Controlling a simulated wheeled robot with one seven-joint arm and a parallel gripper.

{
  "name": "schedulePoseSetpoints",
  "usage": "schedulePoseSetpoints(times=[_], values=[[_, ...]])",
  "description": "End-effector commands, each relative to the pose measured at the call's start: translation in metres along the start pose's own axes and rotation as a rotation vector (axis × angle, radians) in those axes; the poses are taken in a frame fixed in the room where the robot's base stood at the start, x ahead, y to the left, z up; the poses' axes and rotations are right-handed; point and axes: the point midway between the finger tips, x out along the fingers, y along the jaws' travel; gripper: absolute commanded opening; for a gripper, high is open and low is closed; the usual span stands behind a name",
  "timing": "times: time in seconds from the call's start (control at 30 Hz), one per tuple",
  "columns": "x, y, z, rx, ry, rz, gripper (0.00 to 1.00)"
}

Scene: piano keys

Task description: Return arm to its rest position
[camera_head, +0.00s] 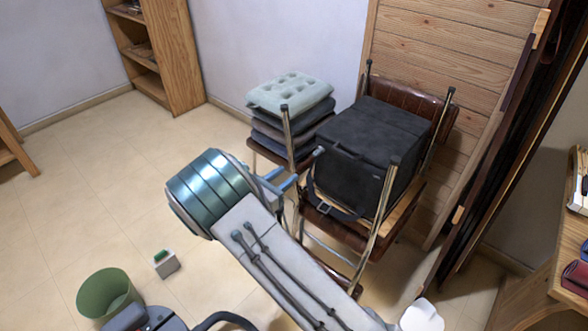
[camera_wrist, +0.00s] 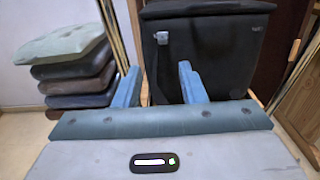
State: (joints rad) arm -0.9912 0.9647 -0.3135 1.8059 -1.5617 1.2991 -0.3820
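My gripper (camera_wrist: 157,85) has two blue fingers standing apart with nothing between them in the wrist view. In the head view my gripper (camera_head: 281,181) is partly hidden by my own arm. It appears in front of the chairs, with my arm stretched out toward them. A black soft case (camera_head: 374,144) sits on a brown chair beyond the fingers. The case (camera_wrist: 212,45) also fills the middle of the wrist view. I cannot tell the exact gap between the fingers and the case.
Stacked cushions (camera_head: 290,94) rest on a second chair to the left of the case. A green bin (camera_head: 107,295) and a small white box (camera_head: 166,266) stand on the floor. A wooden bookshelf (camera_head: 181,50) is at the back. A wooden desk (camera_head: 570,262) edges the right. The left floor is open.

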Motion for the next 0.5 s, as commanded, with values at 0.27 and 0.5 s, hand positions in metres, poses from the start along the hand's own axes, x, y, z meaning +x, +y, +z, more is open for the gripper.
schedulePoseSetpoints(times=[0.27, 0.5], values=[[-0.007, -0.0004, 0.0001, 0.0, 0.0, -0.001, 0.37], [-0.0071, -0.0001, 0.0, 0.0, 0.0, 0.0, 0.37]])
